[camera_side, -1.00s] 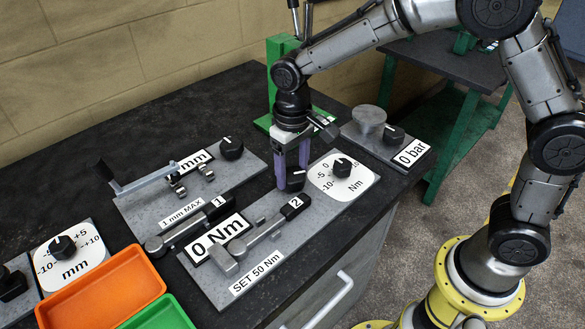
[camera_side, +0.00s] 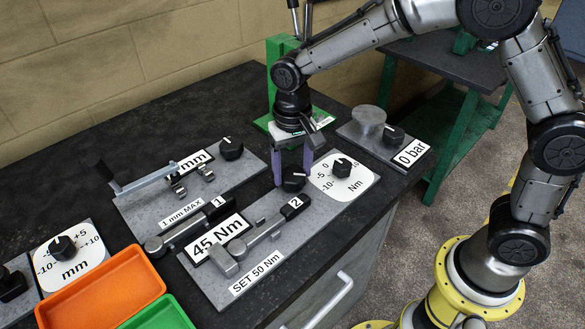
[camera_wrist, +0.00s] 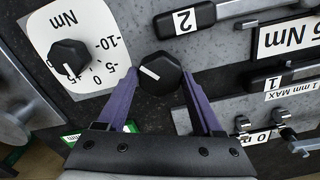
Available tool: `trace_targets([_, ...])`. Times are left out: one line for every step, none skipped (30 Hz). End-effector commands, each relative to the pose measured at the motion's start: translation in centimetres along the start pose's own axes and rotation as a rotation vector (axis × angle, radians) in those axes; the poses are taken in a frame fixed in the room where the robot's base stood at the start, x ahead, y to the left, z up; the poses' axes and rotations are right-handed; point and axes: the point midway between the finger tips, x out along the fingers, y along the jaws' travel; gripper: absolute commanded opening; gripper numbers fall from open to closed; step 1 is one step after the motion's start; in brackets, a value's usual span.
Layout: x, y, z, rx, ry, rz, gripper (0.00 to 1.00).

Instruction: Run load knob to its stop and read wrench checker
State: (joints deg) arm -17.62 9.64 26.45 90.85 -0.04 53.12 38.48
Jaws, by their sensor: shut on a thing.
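The black load knob (camera_side: 293,178) sits at the back right of the wrench checker plate. My gripper (camera_side: 292,176) is shut on the knob, a purple finger on either side. In the wrist view the knob (camera_wrist: 160,73) with its white pointer line shows between the fingertips (camera_wrist: 160,84). The wrench checker's display (camera_side: 216,238) reads 45 Nm, and the label (camera_side: 256,273) in front says SET 50 Nm. A wrench tagged 2 (camera_side: 268,228) lies on the plate. The white Nm dial (camera_side: 343,178) with its own black knob is beside the gripper.
A second plate with a crank, an mm display and a wrench tagged 1 (camera_side: 187,224) lies to the left. A 0 bar plate (camera_side: 409,153) is at the right. An orange tray (camera_side: 100,290), a green tray and an mm dial (camera_side: 66,250) are at the front left.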

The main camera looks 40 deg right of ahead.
Motion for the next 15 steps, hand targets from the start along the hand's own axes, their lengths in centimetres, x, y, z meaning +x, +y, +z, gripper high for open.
trace_targets([-0.18,-0.03,-0.08,0.004,0.003,-0.003,0.12])
trace_targets([-0.18,-0.03,-0.08,0.004,0.003,-0.003,0.12])
trace_targets([-0.19,-0.03,-0.09,0.004,0.003,-0.003,0.12])
trace_targets([-0.19,-0.03,-0.09,0.005,0.003,-0.003,0.12])
trace_targets([-0.19,-0.03,-0.09,0.005,0.003,-0.003,0.12])
trace_targets([-0.19,-0.03,-0.09,0.005,0.003,-0.003,0.12])
trace_targets([-0.19,-0.03,-0.09,0.004,0.003,-0.003,0.73])
trace_targets([-0.19,-0.03,-0.09,0.004,0.003,-0.003,0.79])
trace_targets([-0.17,-0.03,-0.09,0.004,0.003,-0.003,0.86])
trace_targets([-0.16,-0.03,-0.08,0.004,0.003,-0.003,0.91])
trace_targets([-0.14,-0.03,-0.07,0.003,0.002,-0.003,0.96])
trace_targets([-0.12,-0.02,-0.07,0.003,0.002,-0.002,0.98])
trace_targets([-0.11,-0.02,-0.06,0.003,0.002,-0.002,0.98])
trace_targets([-0.1,-0.02,-0.06,0.003,0.002,-0.002,0.98])
trace_targets([-0.08,-0.02,-0.05,0.002,0.001,-0.002,0.98])
